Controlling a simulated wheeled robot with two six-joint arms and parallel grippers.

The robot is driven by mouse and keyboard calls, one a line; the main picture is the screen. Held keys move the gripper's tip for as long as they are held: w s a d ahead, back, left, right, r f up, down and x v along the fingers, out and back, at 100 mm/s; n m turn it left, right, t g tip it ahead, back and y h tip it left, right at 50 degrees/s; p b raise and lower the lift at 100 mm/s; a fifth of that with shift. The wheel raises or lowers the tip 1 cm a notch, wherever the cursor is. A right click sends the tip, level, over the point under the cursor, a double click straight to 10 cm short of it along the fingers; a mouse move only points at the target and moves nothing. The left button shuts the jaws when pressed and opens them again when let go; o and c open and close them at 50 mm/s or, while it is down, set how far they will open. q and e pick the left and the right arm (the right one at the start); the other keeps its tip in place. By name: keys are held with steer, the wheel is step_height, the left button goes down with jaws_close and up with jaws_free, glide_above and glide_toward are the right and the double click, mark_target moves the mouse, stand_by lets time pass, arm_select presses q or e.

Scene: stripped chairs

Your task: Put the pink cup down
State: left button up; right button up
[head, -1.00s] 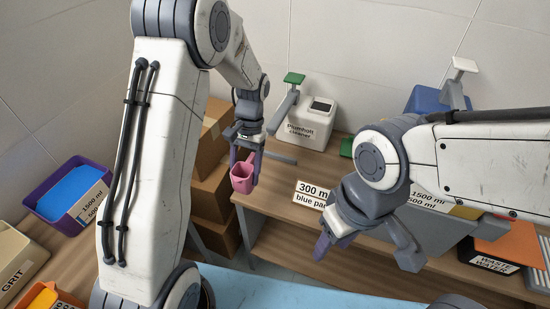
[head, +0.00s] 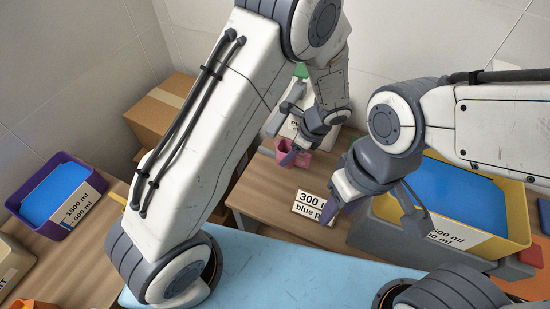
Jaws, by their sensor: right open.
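The pink cup (head: 294,153) is in the head view, over the far left part of the wooden table. My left gripper (head: 298,145) is right at the cup, with a purple finger in front of it. The fingers and cup overlap, so I cannot tell whether the jaws grip it. I also cannot tell whether the cup's base touches the table. My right gripper (head: 368,207) is open and empty, nearer to me and to the right, beside the label reading 300 ml blue (head: 313,206).
A yellow-rimmed bin with blue contents (head: 519,232) stands at the right. A purple bin (head: 62,164) is at the far left. Cardboard boxes (head: 160,108) stand behind my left arm. The white cleaner box is partly hidden behind my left gripper. Bare tabletop (head: 265,190) lies left of the label.

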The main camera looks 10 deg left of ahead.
arm_select(q)
steer(key=a+f, duration=0.1)
steer(key=a, duration=0.2)
steer(key=a+f, duration=0.1)
steer(key=shift+w+a+f, duration=0.2)
steer(key=shift+w+f, duration=0.1)
steer(key=shift+f, duration=2)
steer(key=shift+f, duration=0.3)
steer(key=o, duration=1.5)
steer(key=shift+s, duration=0.1)
steer(key=shift+f, duration=0.1)
